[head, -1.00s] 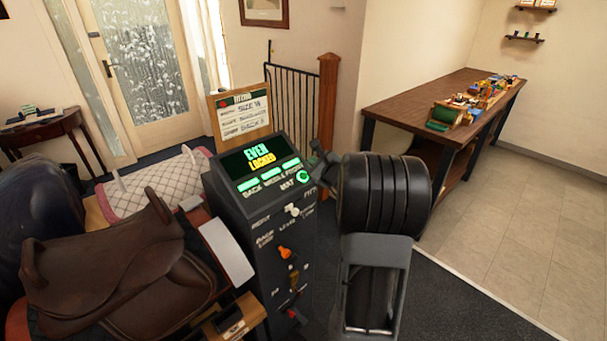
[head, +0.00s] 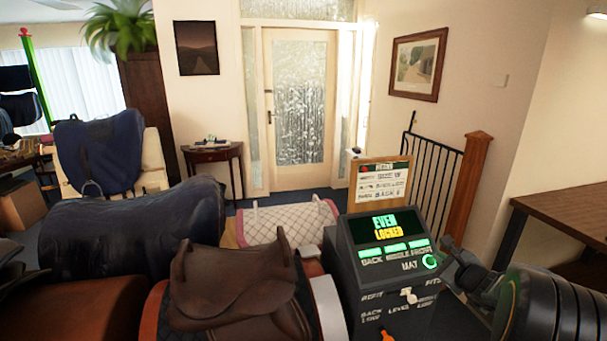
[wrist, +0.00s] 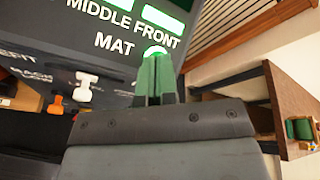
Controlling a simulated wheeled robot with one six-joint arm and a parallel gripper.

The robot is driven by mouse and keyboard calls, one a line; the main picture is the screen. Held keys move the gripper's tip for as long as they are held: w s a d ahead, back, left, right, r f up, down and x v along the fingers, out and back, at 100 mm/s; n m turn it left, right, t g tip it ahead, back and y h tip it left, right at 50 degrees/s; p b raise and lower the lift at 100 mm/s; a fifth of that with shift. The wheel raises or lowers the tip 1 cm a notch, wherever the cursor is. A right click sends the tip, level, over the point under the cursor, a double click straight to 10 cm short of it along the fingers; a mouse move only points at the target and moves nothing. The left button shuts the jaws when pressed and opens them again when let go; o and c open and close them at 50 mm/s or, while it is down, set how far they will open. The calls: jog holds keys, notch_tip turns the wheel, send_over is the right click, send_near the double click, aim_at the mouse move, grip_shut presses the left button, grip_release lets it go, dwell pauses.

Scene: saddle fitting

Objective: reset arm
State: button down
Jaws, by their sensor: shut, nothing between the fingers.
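My gripper (head: 448,246) is at the right side of the dark console (head: 350,238), close to its green MAT light (head: 430,261). In the wrist view my gripper (wrist: 158,80) has its two green-tipped fingers together, with nothing between them. The fingertips overlap the lower part of the MAT light (wrist: 155,51) in that view; I cannot tell whether they touch it. The console screen (head: 387,225) reads EVEN LOCKED. The BACK, MIDDLE and FRONT bars glow green. A brown saddle (head: 225,290) sits left of the console.
A white quilted pad (head: 288,222) lies behind the saddle. A written board (head: 381,184) stands behind the console. A black railing (head: 432,180) with a wooden post (head: 471,190) and a wooden table (head: 565,205) are to the right. Dark blue saddles (head: 130,225) fill the left.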

jog(key=s+a+f+n+g+y, duration=0.2)
jog(key=s+a+n+g, duration=0.35)
jog(key=a+n, duration=0.25)
jog(key=s+a+f+n+g+y, duration=0.2)
jog(key=s+a+f+n+g, duration=0.15)
jog(key=s+a+n, duration=0.45)
jog(key=s+a+r+n+g+h, duration=0.1)
jog(key=s+a+r+n+h, duration=0.4)
jog(key=s+a+n, duration=0.3)
jog(key=s+n, duration=0.1)
jog(key=n, duration=0.2)
jog(key=shift+g, duration=0.4)
jog(key=shift+a, duration=0.1)
